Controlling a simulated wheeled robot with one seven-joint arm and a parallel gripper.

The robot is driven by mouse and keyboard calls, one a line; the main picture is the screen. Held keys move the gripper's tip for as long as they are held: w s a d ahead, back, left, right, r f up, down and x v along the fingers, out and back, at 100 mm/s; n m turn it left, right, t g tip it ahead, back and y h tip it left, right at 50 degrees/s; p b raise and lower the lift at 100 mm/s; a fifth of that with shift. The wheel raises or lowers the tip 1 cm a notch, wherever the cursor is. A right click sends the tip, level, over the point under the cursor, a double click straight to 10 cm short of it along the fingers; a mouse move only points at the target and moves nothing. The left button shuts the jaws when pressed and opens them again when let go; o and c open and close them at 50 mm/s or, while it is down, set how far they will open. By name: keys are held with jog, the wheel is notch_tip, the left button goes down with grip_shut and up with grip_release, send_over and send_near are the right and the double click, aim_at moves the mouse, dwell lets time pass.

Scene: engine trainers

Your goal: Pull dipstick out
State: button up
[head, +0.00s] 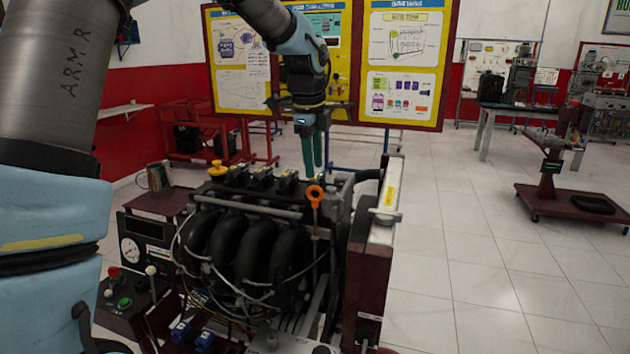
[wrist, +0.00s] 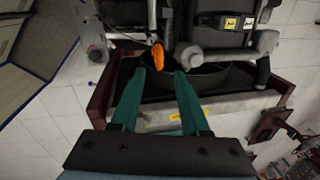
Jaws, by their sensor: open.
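The dipstick (head: 315,196) has an orange ring handle and stands upright at the front right of the engine (head: 245,250). Its orange handle also shows in the wrist view (wrist: 158,56), just beyond the fingertips and a little left of the middle between them. My gripper (head: 313,172) points down above the back right of the engine in the head view, with green fingers. In the wrist view my gripper (wrist: 168,74) is open, with nothing between its fingers. The handle looks apart from the fingers. The lower part of the dipstick is hidden among engine parts.
A yellow oil cap (head: 217,168) sits on the engine's left top. The radiator (head: 379,235) stands close on the right. A control panel (head: 130,250) with a gauge is at left. A metal jug (head: 158,176) stands behind it. The tiled floor at right is mostly clear.

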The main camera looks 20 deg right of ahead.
jog(key=r, duration=0.5)
jog(key=shift+s+a+r+b, duration=0.15)
jog(key=shift+s+a+b, duration=0.15)
jog(key=shift+b, duration=0.05)
jog(key=shift+a, duration=0.1)
jog(key=a+f+n+y, duration=0.1)
jog(key=a+f+n, duration=0.5)
jog(key=a, duration=0.4)
jog(key=a+f+n, duration=0.4)
jog(key=a+n, duration=0.3)
jog(key=a, duration=0.3)
jog(key=s+a+f+n, duration=0.3)
jog(key=s+a+n, duration=0.1)
jog(key=a+n, duration=0.3)
jog(key=s+a+f+n, duration=0.3)
jog(key=s+a+n, duration=0.2)
jog(key=a, duration=0.3)
jog(key=shift+s+f+n, duration=0.15)
jog(key=shift+f+n, duration=0.1)
jog(key=shift+n, duration=0.65)
